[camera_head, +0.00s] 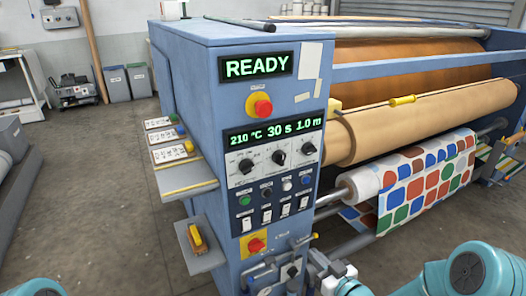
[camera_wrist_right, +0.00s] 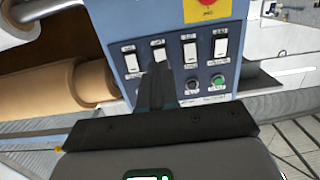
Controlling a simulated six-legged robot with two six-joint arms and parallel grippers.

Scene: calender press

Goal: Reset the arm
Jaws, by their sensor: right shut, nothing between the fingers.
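My right gripper (camera_head: 292,268) is low in front of the blue press cabinet (camera_head: 205,80) in the head view. In the right wrist view its dark fingers (camera_wrist_right: 158,88) are shut with nothing between them. They overlap the lower part of a white rocker switch (camera_wrist_right: 158,52) in a row of several; whether they touch it cannot be told. The cabinet's upper display (camera_head: 257,66) reads READY. The lower display (camera_head: 275,132) reads 210 °C, 30 s, 1.0 m. Of my left arm only a teal link shows at the bottom left; its gripper is out of view.
A red emergency button (camera_head: 263,106) and dark knobs (camera_head: 278,157) are on the cabinet front. Shelves with cards (camera_head: 170,140) and a yellow tool (camera_head: 196,237) jut out on its left. Rollers and patterned fabric (camera_head: 420,185) stand right. Concrete floor (camera_head: 100,200) is free at left.

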